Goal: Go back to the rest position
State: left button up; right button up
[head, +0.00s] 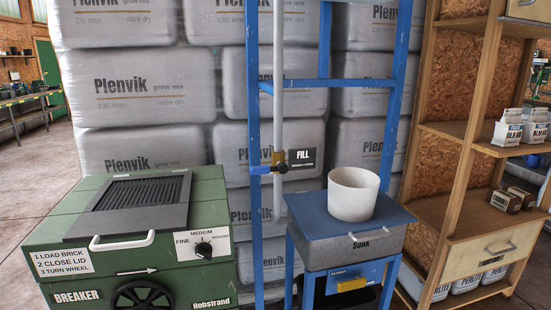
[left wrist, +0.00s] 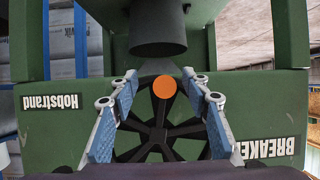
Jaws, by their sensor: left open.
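My left gripper (left wrist: 159,75) shows only in the left wrist view, where the picture is upside down. Its two blue-padded fingers are spread open with nothing between the pads. It faces the front of the green breaker (left wrist: 255,100), with the black spoked wheel (left wrist: 160,135) and a round orange knob (left wrist: 164,87) seen between the fingers. I cannot tell how far the fingertips are from the knob. In the head view the breaker (head: 60,235) is at lower left, its grey lid (head: 140,193) down and its wheel (head: 143,296) cut by the bottom edge. My right gripper is not in view.
A blue frame with a FILL valve (head: 281,168) stands in the middle. A white pot (head: 353,194) sits on the SOAK unit (head: 340,248) to its right. Wrapped Plenvik bales (head: 150,85) are stacked behind. Wooden shelves (head: 455,135) stand at right. Floor is clear at far left.

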pick_arm(q)
jog(key=shift+w+a, duration=0.1)
jog(key=shift+w, duration=0.25)
jog(key=c, duration=1.1)
jog(key=a, duration=0.1)
jog(key=a+r+p, duration=0.1)
jog(key=a, duration=0.1)
jog(key=shift+s+a+r+p, duration=0.3)
jog(key=shift+s+r+p, duration=0.05)
jog(key=shift+s, duration=0.05)
